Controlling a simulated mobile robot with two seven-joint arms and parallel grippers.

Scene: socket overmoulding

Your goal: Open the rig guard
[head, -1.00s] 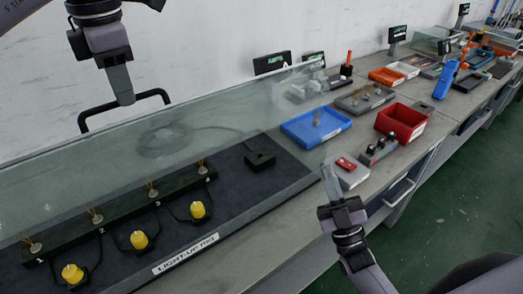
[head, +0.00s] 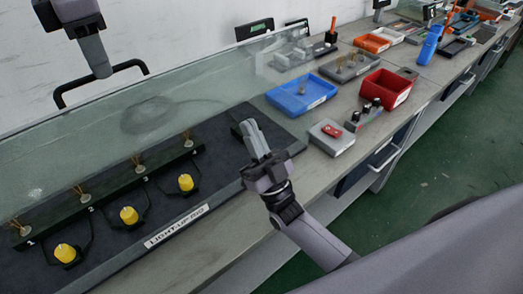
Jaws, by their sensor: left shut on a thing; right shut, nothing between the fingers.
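The rig guard (head: 215,75) is a clear panel along the back of the light-up rig (head: 215,165). It looks raised and tilted, with the rig's front part uncovered. Its black handle (head: 130,65) stands at the panel's upper edge. My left gripper (head: 102,72) is shut on this handle, and its fingertips partly cover the bar. My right gripper (head: 249,126) is shut and empty, above the right end of the rig. It hides part of a black block (head: 238,130) there.
Several yellow knobs (head: 129,215) line the rig's front, with a row of wired posts behind. To the right stand a grey box with a red part (head: 331,137), a blue tray (head: 302,95) and a red bin (head: 380,95). The floor on the right is clear.

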